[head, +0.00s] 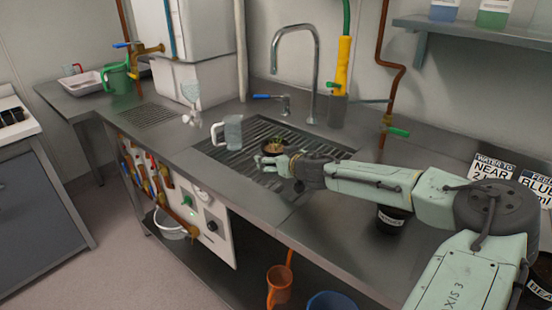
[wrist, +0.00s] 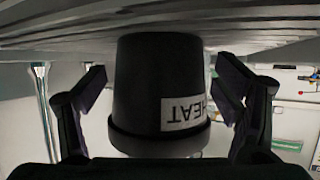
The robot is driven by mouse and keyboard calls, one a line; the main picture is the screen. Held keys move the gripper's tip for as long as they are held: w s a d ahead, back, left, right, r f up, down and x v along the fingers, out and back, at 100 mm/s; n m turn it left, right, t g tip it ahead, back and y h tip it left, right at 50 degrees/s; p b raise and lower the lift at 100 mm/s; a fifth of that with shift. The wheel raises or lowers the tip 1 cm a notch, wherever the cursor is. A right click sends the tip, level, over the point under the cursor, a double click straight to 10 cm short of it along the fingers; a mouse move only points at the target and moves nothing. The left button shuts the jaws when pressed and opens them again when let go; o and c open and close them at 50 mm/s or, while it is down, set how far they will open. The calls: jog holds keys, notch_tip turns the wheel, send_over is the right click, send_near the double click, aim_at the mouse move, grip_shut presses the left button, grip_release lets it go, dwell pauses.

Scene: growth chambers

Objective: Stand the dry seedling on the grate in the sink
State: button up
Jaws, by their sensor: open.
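My gripper (head: 266,160) is low over the grate, in front of the pot. In the wrist view its fingers (wrist: 165,85) are open, one on each side of the pot, with gaps visible. Whether the soil is dry cannot be told.
A clear jug (head: 229,131) stands at the grate's left edge. The tall faucet (head: 312,75) rises behind the sink. A black labelled pot (head: 393,220) stands on the counter below my arm, and another pot (head: 540,287) is at the right edge. The front of the grate is clear.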

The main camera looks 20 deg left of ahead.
jog(key=shift+s+d+r, duration=0.15)
jog(key=shift+d+r, duration=0.05)
jog(key=shift+r, duration=0.05)
jog(key=b+v, duration=0.2)
jog(key=v, duration=0.8)
jog(key=shift+s+d+r, duration=0.15)
jog(key=shift+s+d, duration=0.05)
jog(key=shift+s+d+r, duration=0.2)
jog(key=shift+s+d, duration=0.05)
jog(key=shift+s, duration=0.05)
